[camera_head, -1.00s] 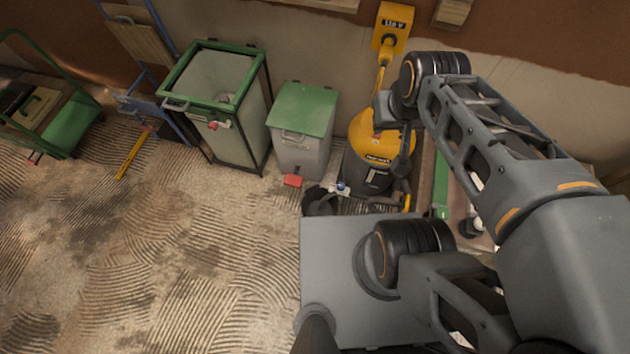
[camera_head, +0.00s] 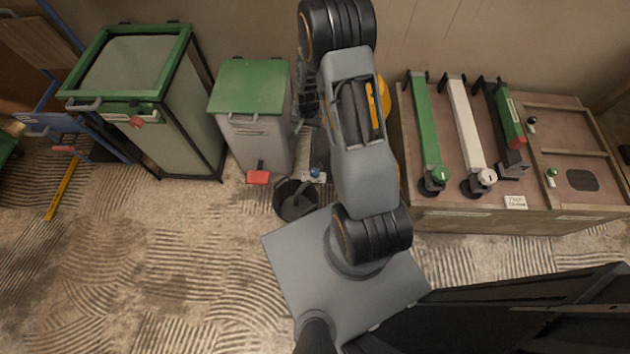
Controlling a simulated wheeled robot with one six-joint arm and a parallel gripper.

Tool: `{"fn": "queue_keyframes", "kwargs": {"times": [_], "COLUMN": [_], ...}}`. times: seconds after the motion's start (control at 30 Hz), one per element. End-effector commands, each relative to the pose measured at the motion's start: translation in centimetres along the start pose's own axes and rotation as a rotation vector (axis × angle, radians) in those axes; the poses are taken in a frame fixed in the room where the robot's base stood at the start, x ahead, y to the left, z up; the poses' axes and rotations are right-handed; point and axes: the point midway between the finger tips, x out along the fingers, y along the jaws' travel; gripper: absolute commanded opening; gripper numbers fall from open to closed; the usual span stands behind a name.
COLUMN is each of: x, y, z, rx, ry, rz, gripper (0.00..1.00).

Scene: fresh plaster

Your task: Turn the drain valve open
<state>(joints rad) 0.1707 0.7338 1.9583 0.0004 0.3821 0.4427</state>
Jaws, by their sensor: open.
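A small blue knob (camera_head: 316,172) on a pale fitting, which looks like the drain valve, sits low at the foot of the yellow machine. A black bucket (camera_head: 294,206) stands on the floor just in front of it. The yellow machine (camera_head: 385,98) is mostly hidden behind my arm. My gripper (camera_head: 303,118) is a small dark shape left of my arm. It appears beyond and above the knob, apart from it, open and with nothing seen in it. The knob's turn position is too small to tell.
A grey bin with a green lid (camera_head: 250,88) and red pedal (camera_head: 257,177) stands left of the knob. A taller green-framed bin (camera_head: 150,110) is farther left. A wooden bench (camera_head: 480,222) with coloured bars stands right.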

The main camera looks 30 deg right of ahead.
Motion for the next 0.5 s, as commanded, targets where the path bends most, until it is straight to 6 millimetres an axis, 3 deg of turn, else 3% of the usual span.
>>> {"fn": "queue_keyframes", "kwargs": {"times": [0.03,0.1,0.2,0.3,0.5], "x": [4.9,8.8,12.9,15.7,18.9], "y": [0.7,1.3,2.1,2.7,3.2], "z": [0.3,0.5,0.9,1.4,1.8], "rx": [0.031,0.069,0.111,0.139,0.162], "ry": [-0.018,-0.03,-0.044,-0.051,-0.058], "rz": [0.01,0.017,0.025,0.03,0.034], "gripper": [0.69,0.69,0.69,0.69,0.69]}}
